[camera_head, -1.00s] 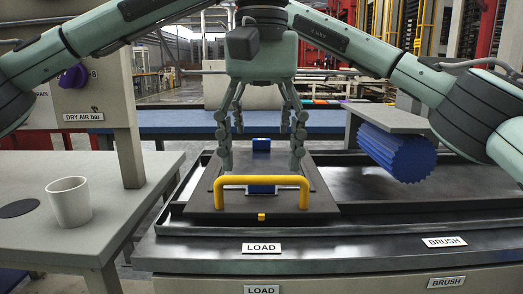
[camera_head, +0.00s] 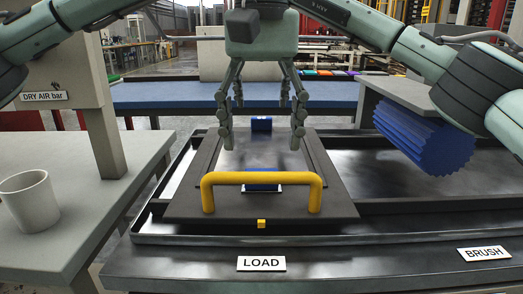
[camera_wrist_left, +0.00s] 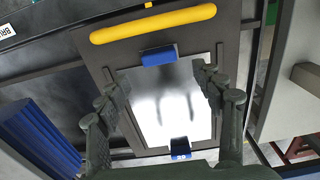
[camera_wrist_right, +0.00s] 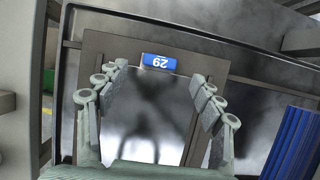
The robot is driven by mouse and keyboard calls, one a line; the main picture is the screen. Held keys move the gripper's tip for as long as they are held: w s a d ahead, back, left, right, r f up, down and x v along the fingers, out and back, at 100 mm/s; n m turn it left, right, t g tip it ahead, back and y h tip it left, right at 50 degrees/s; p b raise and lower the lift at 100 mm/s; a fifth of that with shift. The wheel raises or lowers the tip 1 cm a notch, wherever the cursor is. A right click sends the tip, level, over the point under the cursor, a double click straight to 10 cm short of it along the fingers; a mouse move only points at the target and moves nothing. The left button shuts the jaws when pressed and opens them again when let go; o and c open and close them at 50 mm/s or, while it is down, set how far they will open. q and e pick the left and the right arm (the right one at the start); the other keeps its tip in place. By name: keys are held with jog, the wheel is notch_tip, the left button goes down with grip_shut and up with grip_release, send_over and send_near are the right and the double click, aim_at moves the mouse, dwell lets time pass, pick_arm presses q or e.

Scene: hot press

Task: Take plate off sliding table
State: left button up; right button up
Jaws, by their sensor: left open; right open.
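The shiny metal plate (camera_head: 261,157) lies flat on the dark sliding table (camera_head: 185,207), which has a yellow handle (camera_head: 262,177) at its near edge. A blue block sits at each end of the plate, the far one (camera_head: 261,123) and the near one (camera_head: 262,187). My left gripper (camera_head: 262,145) is open above the plate, towards its near half. The plate also shows between its fingers in the left wrist view (camera_wrist_left: 170,100). My right gripper (camera_head: 261,103) is open behind it, partly hidden. Its wrist view shows the plate (camera_wrist_right: 145,115) below its fingers. Neither gripper visibly touches the plate.
A blue toothed brush roller (camera_head: 425,145) stands out on the right. A white mug (camera_head: 30,203) is on the grey side table (camera_head: 95,190) at left. A dark tray (camera_head: 410,188) with bare floor lies right of the sliding table. A blue-topped bench (camera_head: 170,95) is behind.

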aim_at(261, 166)
pick_arm(q)
jog(key=shift+w+f, duration=0.1)
jog(key=shift+f, duration=2.6)
pick_arm(e)
jog(key=shift+x, duration=2.7)
pick_arm(q)
jog(key=shift+c, duration=0.3)
pick_arm(e)
jog(key=shift+c, duration=0.3)
pick_arm(q)
grip_shut()
pick_arm(e)
grip_shut()
pick_arm(q)
jog(key=shift+r, duration=0.15)
pick_arm(e)
jog(key=shift+r, duration=0.15)
